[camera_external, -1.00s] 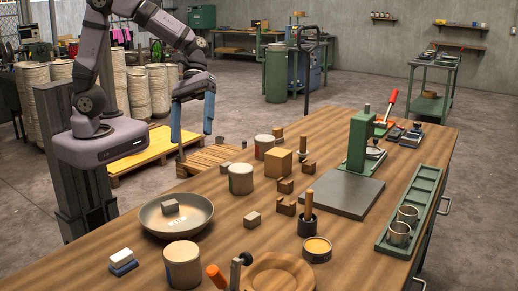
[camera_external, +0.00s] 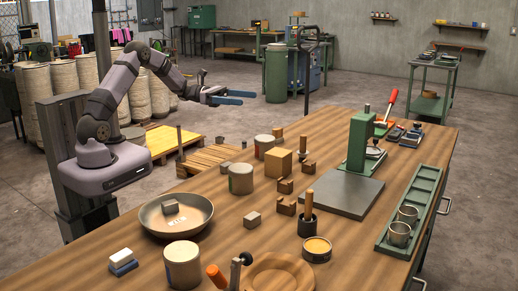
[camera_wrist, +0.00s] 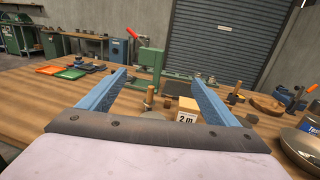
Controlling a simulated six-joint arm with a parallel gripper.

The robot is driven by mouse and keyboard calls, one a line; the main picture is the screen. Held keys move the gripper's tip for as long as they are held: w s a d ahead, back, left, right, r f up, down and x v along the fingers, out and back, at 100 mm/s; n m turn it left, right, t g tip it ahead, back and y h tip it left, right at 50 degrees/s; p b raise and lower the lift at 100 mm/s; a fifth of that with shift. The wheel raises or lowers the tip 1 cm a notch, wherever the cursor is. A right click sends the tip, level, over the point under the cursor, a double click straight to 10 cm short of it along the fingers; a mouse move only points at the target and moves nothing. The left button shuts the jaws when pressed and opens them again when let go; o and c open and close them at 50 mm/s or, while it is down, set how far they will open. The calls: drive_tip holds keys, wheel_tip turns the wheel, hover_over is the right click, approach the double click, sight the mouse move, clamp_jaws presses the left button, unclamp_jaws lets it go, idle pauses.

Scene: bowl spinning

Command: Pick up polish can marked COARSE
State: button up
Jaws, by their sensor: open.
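My gripper (camera_external: 242,97) is open and empty, raised well above the far left side of the bench, with its blue fingers pointing right. In the wrist view my gripper (camera_wrist: 156,77) shows both fingers apart with nothing between them. Three pale cans stand on the bench: a front can (camera_external: 182,268), a middle can (camera_external: 240,179) and a back can (camera_external: 264,147). A low open tin (camera_external: 316,250) with orange contents stands near the front. I cannot read COARSE on any of them. The gripper is apart from all of them.
A metal bowl (camera_external: 176,216) holding a grey block sits on the wooden bench (camera_external: 220,242). Wooden blocks (camera_external: 278,162), a green press (camera_external: 358,145), a grey plate (camera_external: 341,193) and a green tray with cups (camera_external: 400,234) occupy the bench. A round wooden dish (camera_external: 277,274) is at the front.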

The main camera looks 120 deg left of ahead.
approach(260, 137)
drive_tip(key=w, duration=0.1)
drive_tip(key=w+f, duration=0.1)
drive_tip(key=shift+w+a, duration=0.25)
drive_tip(key=shift+a, duration=0.05)
drive_tip(key=shift+w+a+p, duration=0.15)
drive_tip(key=shift+w+p, duration=0.45)
drive_tip(key=shift+w, duration=0.5)
drive_tip(key=shift+w+a+p, duration=0.15)
drive_tip(key=shift+w+p, duration=0.45)
drive_tip(key=shift+w, duration=0.5)
drive_tip(key=shift+w+a+p, duration=0.2)
drive_tip(key=shift+w+p, duration=0.4)
drive_tip(key=shift+w, duration=0.45)
drive_tip(key=shift+w+a+f, duration=0.1)
drive_tip(key=shift+w, duration=0.25)
drive_tip(key=c, duration=1.4)
drive_tip(key=shift+r, duration=0.25)
drive_tip(key=shift+r+b, duration=1.25)
drive_tip(key=shift+r, duration=3.6)
